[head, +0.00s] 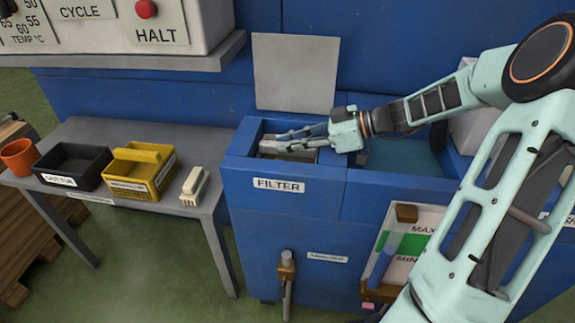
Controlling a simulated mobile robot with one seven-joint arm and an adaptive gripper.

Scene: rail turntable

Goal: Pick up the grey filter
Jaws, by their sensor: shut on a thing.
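The blue filter bay (232,158), labelled FILTER on its front, has its grey lid (293,72) standing up behind it. My gripper (286,142) reaches into the bay from the right, with its fingers pointing left. It is shut on the grey filter (298,154), which is in the bay's opening. The fingers and the bay walls hide much of the filter, so I cannot tell whether it is raised off its seat.
On the grey side table (152,199) at left stand an orange pot (20,157), a black bin (72,166), a yellow bin (138,168) and a beige brush-like block (195,186). A level gauge (408,240) and a lever (287,268) are on the blue front.

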